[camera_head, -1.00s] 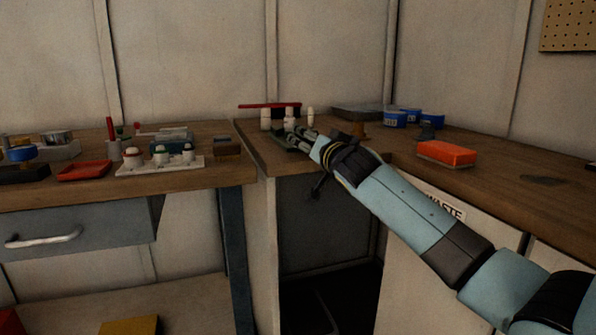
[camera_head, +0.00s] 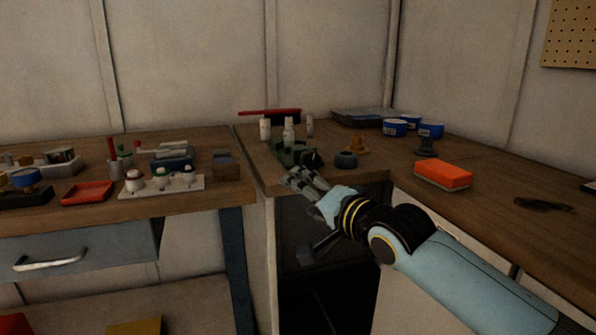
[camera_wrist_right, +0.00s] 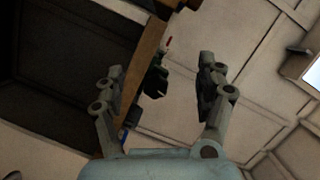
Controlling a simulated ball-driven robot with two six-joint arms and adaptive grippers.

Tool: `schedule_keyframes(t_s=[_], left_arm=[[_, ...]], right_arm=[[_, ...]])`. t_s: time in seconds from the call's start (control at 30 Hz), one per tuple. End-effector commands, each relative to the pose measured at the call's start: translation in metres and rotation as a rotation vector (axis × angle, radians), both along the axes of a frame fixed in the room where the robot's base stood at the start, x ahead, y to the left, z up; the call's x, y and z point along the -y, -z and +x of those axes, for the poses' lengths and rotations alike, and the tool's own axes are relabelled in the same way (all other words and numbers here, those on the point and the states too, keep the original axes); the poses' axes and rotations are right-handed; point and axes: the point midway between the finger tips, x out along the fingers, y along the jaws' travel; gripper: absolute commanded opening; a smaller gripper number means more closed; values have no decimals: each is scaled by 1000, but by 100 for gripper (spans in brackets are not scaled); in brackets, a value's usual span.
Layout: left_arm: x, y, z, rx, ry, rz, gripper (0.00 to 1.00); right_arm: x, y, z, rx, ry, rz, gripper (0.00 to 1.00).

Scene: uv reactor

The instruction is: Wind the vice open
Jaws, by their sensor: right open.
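The vice (camera_head: 292,153) is a small dark green block-like device at the front edge of the corner bench. Its winding handle is too small and dark to make out. My right gripper (camera_head: 297,178) is open and empty just in front of and below the vice, at the bench edge. In the right wrist view the open fingers (camera_wrist_right: 158,90) point toward a dark shape (camera_wrist_right: 155,82), probably the vice, which appears between them and apart from them. My left gripper is not in view.
Blue tins (camera_head: 430,130) and an orange box (camera_head: 443,174) are further right. The left bench (camera_head: 70,215) holds trays. Below is an open dark gap.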

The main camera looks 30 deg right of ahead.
Motion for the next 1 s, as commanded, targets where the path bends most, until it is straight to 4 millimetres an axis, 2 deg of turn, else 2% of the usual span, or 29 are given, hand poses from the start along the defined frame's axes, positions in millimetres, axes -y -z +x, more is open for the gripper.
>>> schedule_keyframes(t_s=[0.03,0.2,0.43,0.67,1.0], left_arm=[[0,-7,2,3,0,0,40],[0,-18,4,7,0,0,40],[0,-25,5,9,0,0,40],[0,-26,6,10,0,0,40],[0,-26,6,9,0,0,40]], right_arm=[[-7,-5,-2,5,-16,68,72],[-25,-13,-7,27,-51,291,72],[-34,-21,-11,55,-64,485,72],[-35,-23,-12,63,-63,536,72],[-35,-24,-12,72,-67,493,72]])
